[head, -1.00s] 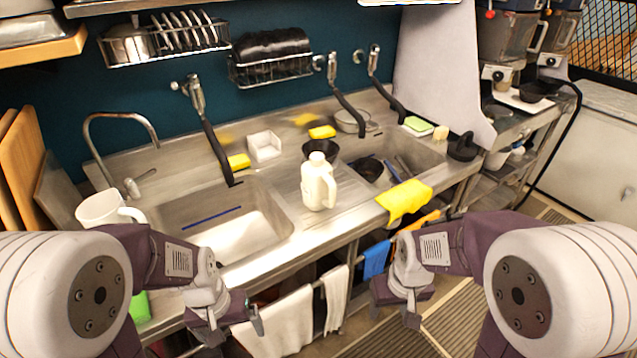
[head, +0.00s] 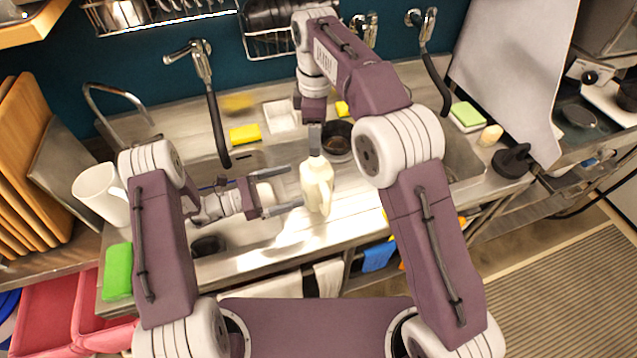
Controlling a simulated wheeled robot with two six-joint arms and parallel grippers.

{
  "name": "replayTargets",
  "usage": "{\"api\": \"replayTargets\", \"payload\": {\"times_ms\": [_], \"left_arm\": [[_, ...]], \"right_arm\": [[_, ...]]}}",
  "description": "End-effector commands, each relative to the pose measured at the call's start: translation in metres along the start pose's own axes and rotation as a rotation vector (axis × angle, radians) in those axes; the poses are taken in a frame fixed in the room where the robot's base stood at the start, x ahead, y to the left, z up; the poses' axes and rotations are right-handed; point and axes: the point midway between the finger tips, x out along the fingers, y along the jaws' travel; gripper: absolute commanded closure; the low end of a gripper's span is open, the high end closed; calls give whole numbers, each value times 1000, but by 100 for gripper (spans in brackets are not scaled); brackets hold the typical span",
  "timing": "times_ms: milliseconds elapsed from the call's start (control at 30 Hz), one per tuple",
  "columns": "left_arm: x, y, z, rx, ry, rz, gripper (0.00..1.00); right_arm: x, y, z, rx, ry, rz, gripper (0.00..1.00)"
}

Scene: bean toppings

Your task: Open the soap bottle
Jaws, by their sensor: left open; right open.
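The soap bottle (head: 318,190) is a cream-white jug with a side handle. It stands upright on the steel counter between the two sinks. My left gripper (head: 296,189) is open on the left side of the bottle, with its two fingers pointing right toward the body. It does not seem to be closed on it. My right gripper (head: 315,145) points down from above, right over the bottle's top. Its fingers are seen edge-on and cover the cap, so I cannot tell whether they touch it.
A white pitcher (head: 100,193) and a green sponge (head: 118,272) are at the left. A yellow sponge (head: 245,134) and a white holder (head: 281,117) lie behind the left sink. A dark bowl (head: 338,138) stands behind the bottle. Faucets line the back wall.

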Motion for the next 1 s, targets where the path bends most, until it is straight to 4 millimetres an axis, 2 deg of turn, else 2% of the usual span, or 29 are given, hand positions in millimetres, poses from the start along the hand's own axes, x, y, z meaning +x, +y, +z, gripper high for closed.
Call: {"api": "replayTargets", "payload": {"times_ms": [200,400,533,767,867,1000], "left_arm": [[43,-2,0,1,1,-8,0],[75,-2,0,0,2,-6,0],[83,-1,0,1,3,-4,0],[85,-1,0,1,3,-3,0],[84,-1,0,1,3,-3,22],[84,-1,0,0,3,-3,61]], "right_arm": [[0,0,0,3,1,1,45],[0,0,0,3,1,2,45],[0,0,0,4,1,2,45],[0,0,0,4,1,2,45],[0,0,0,4,1,2,45],[0,0,0,4,1,2,45]]}}
